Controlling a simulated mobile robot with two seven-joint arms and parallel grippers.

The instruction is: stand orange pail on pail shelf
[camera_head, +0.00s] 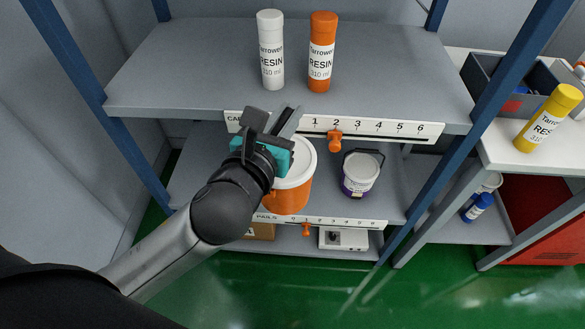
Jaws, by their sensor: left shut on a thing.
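The orange pail (287,200) has a white lid and shows upright at the front of the pail shelf (391,200), the middle board with a numbered "PAILS" strip. My left gripper (285,123) is shut on the orange pail, and its teal and black body hides the pail's left and upper part. The grip point itself is hidden. I cannot tell whether the pail's base touches the shelf. A smaller white and purple pail (360,172) with a dark handle stands to its right on the same shelf. My right gripper is not in view.
The upper board (190,70) overhangs the pail shelf and holds a white resin tube (270,50) and an orange resin tube (322,52). Blue posts (437,165) bound the rack. A white table (500,150) with a yellow tube (548,118) stands right.

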